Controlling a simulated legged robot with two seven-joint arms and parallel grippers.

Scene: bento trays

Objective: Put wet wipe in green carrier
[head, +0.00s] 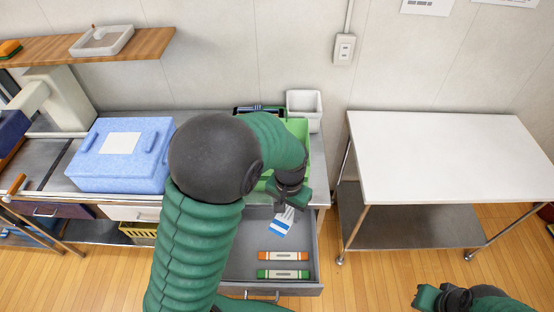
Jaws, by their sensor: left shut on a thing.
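My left gripper (289,204) is shut on the wet wipe (281,226), a small white and blue packet, and holds it tilted over an open grey drawer. The green carrier (304,146) stands on the counter behind my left arm, which hides much of it. The gripper and packet are in front of the carrier, outside it. My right gripper (428,297) is low at the bottom right, far from both; its jaws are too unclear to judge.
The open drawer (236,265) holds an orange packet (283,256) and a green packet (283,274). A white bin (305,104) stands behind the carrier. A blue box (118,179) sits left on the counter. The white table (440,155) at right is bare.

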